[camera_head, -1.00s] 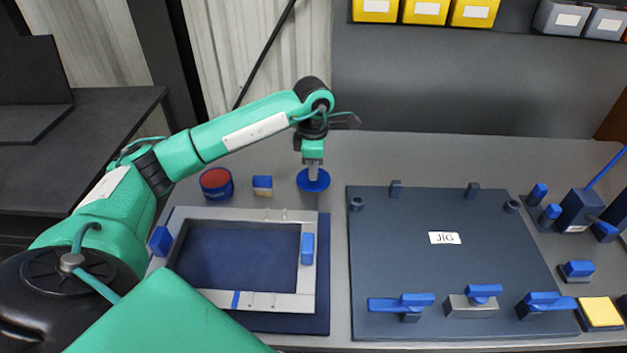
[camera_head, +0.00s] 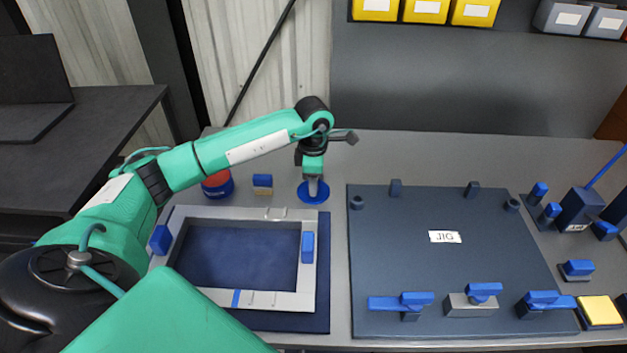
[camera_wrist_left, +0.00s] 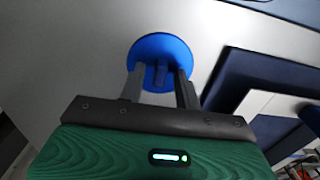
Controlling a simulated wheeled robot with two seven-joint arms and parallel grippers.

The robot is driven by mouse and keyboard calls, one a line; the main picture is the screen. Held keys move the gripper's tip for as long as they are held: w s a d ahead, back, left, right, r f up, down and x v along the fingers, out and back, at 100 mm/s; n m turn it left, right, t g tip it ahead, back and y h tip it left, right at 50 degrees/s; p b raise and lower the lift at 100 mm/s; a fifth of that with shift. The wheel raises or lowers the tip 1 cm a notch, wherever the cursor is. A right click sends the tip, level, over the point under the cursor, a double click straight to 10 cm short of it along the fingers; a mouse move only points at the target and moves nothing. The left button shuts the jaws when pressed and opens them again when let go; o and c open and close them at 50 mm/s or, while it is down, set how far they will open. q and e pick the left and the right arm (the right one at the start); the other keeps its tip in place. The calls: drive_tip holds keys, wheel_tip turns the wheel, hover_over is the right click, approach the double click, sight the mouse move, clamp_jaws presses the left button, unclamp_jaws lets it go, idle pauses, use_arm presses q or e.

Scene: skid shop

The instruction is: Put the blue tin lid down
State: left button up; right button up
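The blue tin lid (camera_head: 314,192) is a flat round disc with a small raised grip in its middle. It is at the table behind the grey frame, and I cannot tell whether it touches the table. My left gripper (camera_head: 313,184) points down over it. In the left wrist view the lid (camera_wrist_left: 160,50) lies at the fingertips, and the fingers of my left gripper (camera_wrist_left: 160,78) stand on either side of its grip, closed about it. The tin (camera_head: 217,184), blue with a red top, stands to the left, partly behind my arm. My right gripper is not in view.
A small blue and tan block (camera_head: 262,184) stands between tin and lid. A grey frame with blue handles (camera_head: 308,215) lies on a dark blue mat in front. The dark JIG board (camera_head: 400,260) with clamps lies right. Bare table shows between lid and board.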

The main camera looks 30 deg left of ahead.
use_arm(q)
drive_tip(key=shift+r, duration=0.1)
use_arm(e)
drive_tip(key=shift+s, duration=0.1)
use_arm(q)
drive_tip(key=shift+r, duration=0.2)
wheel_tip(320, 180, up, 3)
drive_tip(key=shift+r, duration=0.2)
wheel_tip(320, 180, up, 8)
drive_tip(key=shift+r+b, duration=0.15)
drive_tip(key=shift+b, duration=0.2)
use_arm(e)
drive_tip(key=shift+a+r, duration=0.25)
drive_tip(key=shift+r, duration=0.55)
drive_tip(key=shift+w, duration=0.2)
